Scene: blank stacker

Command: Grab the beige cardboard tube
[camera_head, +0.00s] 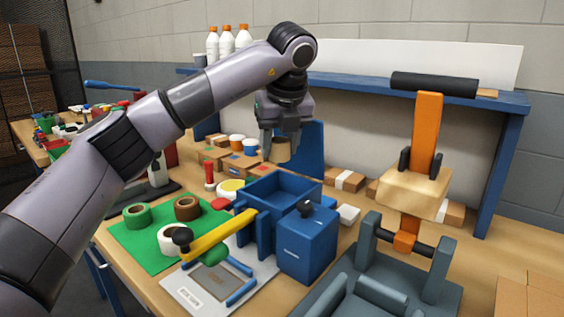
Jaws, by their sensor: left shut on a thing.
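My left gripper (281,137) points down over the back of the table and is shut on the beige cardboard tube (281,152). The tube shows as a short tan cylinder below the fingers. It looks held above the table, just behind the blue tray-like machine (270,183); its exact height is hard to tell. My right gripper is not in view.
A green mat (155,258) holds tape rolls in green, brown and white. A blue upright panel (311,150) stands right beside the tube. Cardboard boxes (240,165) lie behind. An orange-handled press (424,135) stands at the right. A blue shelf (350,84) spans the back.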

